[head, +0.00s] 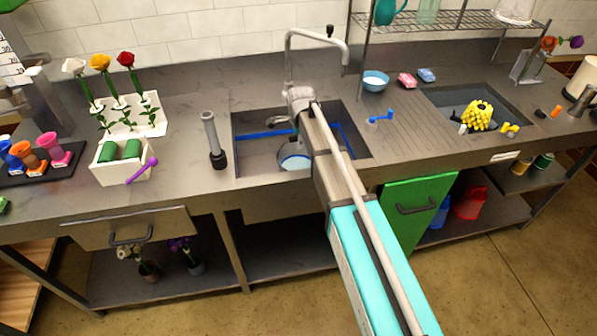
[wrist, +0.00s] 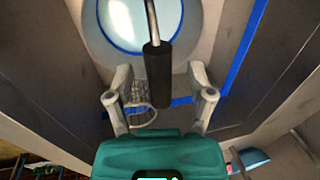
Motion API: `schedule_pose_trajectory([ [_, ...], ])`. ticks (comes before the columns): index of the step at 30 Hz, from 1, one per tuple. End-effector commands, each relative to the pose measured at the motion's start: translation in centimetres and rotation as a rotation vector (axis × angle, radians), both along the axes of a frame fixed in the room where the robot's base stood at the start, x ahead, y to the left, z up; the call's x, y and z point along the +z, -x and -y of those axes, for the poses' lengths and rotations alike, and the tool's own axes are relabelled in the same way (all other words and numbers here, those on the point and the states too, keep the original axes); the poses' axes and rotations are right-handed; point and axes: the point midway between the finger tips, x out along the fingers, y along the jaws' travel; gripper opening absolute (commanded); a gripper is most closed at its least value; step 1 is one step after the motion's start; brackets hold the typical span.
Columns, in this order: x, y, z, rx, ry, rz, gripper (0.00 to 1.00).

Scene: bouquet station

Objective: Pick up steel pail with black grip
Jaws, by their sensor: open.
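The pail (wrist: 104,27) is a round, pale vessel with a blue rim, seen from above at the top of the wrist view. In the head view the pail (head: 292,162) sits in the left sink basin, partly hidden by my arm. Its thin steel handle carries a black cylindrical grip (wrist: 157,78). My gripper (wrist: 160,78) is open, and the black grip shows between its two fingers with a gap on both sides. I cannot tell how far the grip is from the fingers in depth. In the head view, my arm reaches over the left basin.
The left basin (head: 245,150) has blue strips along its walls. A tall faucet (head: 318,34) arches behind it. A steel cylinder with a black base (head: 212,140) stands left of the basin. A wire mesh piece (wrist: 140,95) shows below the pail in the wrist view.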

Motion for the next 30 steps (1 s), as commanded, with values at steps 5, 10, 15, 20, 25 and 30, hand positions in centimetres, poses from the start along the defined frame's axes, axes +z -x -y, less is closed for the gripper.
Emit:
schedule_pose_trajectory([
  [5,0.01,-0.01,0.01,0.000,0.000,0.000,0.69],
  [10,0.02,0.00,0.02,0.000,0.000,0.000,0.69],
  [15,0.01,0.00,0.02,0.000,0.000,0.000,0.69],
  [20,0.01,-0.01,0.03,0.000,0.000,0.000,0.47],
  [25,0.01,-0.01,0.04,0.000,0.000,0.000,0.16],
  [30,0.01,-0.02,0.05,-0.001,0.000,0.000,0.00],
])
